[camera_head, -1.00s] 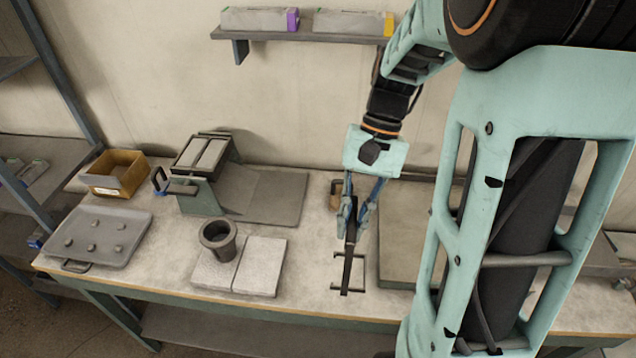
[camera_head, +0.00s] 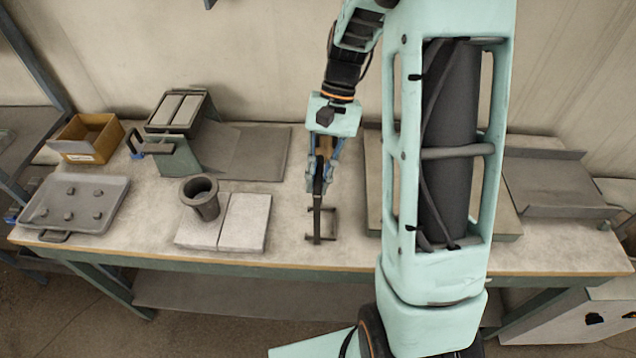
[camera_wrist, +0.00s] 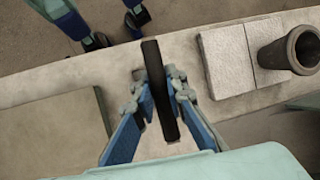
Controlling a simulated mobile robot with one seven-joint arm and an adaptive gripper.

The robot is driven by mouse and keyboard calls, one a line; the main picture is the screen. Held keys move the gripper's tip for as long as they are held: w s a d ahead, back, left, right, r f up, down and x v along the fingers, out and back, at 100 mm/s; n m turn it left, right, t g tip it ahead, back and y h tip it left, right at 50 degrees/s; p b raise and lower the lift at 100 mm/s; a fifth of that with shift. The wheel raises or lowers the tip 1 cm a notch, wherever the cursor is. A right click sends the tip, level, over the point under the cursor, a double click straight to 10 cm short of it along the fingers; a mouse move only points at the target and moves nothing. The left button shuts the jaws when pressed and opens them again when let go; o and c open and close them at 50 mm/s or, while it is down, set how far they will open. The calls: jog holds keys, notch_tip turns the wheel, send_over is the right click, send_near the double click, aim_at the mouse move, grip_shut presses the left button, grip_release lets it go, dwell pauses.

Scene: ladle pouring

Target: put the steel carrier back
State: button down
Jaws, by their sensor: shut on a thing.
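A long dark bar, which I take to be the steel carrier (camera_head: 317,222), is held between the fingers of my gripper (camera_head: 321,180). In the wrist view the carrier (camera_wrist: 153,70) runs lengthwise between the two blue-grey fingers of my gripper (camera_wrist: 160,100), which are shut on it. In the head view its near end overlaps a small dark open frame stand (camera_head: 333,224) on the bench. I cannot tell whether the carrier touches the stand or is just above it.
A dark crucible (camera_head: 204,208) stands on two pale slabs (camera_head: 243,224) to the left. Farther left are a lumpy grey tray (camera_head: 112,214), a yellow bin (camera_head: 98,150) and a tilted green-grey holder (camera_head: 176,158). A flat-topped block (camera_head: 373,190) lies right of the stand, partly behind my arm.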

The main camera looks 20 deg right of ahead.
jog(key=shift+f, duration=0.15)
jog(key=c, duration=2)
grip_release()
jog(key=shift+o, duration=0.2)
jog(key=b+v, duration=0.1)
jog(key=v, duration=1.1)
jog(key=shift+r, duration=0.3)
